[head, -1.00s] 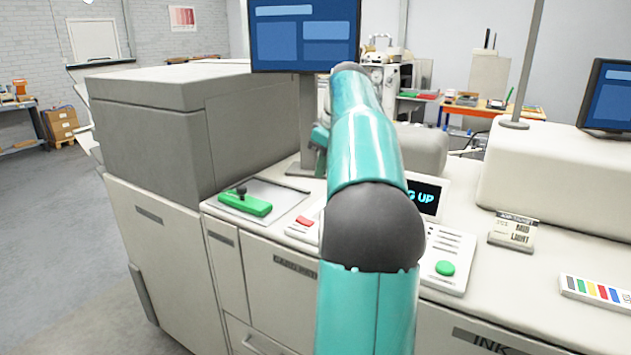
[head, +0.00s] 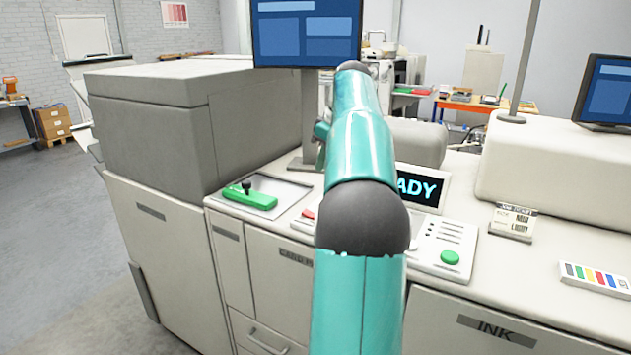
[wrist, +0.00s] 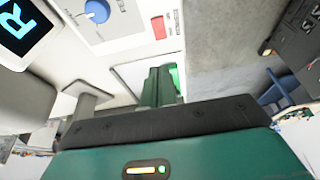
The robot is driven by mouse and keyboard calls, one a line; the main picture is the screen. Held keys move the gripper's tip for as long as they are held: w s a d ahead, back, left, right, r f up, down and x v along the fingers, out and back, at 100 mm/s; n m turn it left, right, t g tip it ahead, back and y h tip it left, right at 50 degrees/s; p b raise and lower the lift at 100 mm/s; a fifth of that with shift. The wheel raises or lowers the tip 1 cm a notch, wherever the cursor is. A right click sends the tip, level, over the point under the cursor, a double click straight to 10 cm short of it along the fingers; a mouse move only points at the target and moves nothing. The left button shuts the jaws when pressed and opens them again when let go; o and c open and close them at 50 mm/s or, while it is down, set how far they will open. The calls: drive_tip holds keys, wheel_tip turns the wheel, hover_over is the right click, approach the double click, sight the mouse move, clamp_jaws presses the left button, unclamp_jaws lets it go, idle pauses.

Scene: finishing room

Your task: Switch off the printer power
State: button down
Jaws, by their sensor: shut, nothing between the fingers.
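The printer (head: 190,85) is a large grey and cream machine with a long counter. A green bar with a dark knob (head: 248,200) lies on a flat plate on the counter; in the wrist view part of its green (wrist: 175,77) shows behind my fingers. A red button (head: 308,214) is partly hidden by my arm and shows in the wrist view (wrist: 158,27) near a blue knob (wrist: 96,11). The display (head: 418,188) reads "ADY", its left part hidden. My gripper (wrist: 158,80) is shut and empty above the counter; my arm mostly hides it in the head view.
A green button (head: 450,257) is on the control panel right of my arm. A monitor on a post (head: 306,35) stands behind the counter. A job ticket holder (head: 513,222) and colour strip (head: 595,278) lie right. Open floor (head: 60,240) is at left.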

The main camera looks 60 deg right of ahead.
sight(312, 213)
drive_tip(key=x, duration=1.3)
drive_tip(key=shift+s+f, duration=0.15)
drive_tip(key=shift+s, duration=0.2)
drive_tip(key=shift+w+f, duration=0.15)
drive_tip(key=shift+f, duration=0.15)
drive_tip(key=shift+s+d+f, duration=0.1)
drive_tip(key=shift+s, duration=0.85)
